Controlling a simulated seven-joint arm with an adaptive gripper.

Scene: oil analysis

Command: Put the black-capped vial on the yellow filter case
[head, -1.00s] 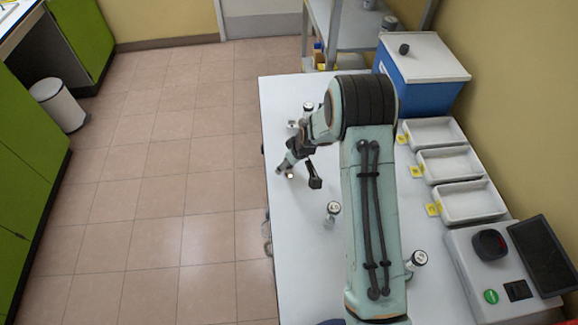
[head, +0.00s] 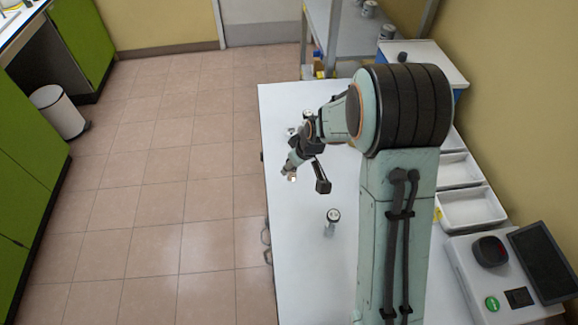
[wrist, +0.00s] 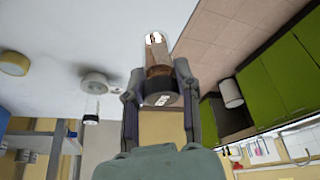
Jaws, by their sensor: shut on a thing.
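My gripper (wrist: 160,80) is shut on the black-capped vial (wrist: 157,55), whose dark cap sits between the fingers and whose clear glass shows brown content. In the head view the held vial (head: 292,177) is a small light spot at my gripper, near the table's left edge. The vial is clear of the yellow filter case. The yellow filter case (wrist: 14,63) is a round yellow ring on the table at the upper left of the wrist view. I cannot make it out in the head view, where my arm covers much of the table.
Another vial (head: 332,220) stands mid-table. White trays (head: 472,208) and an instrument (head: 490,275) line the right side. The table's (head: 290,240) left part is mostly clear.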

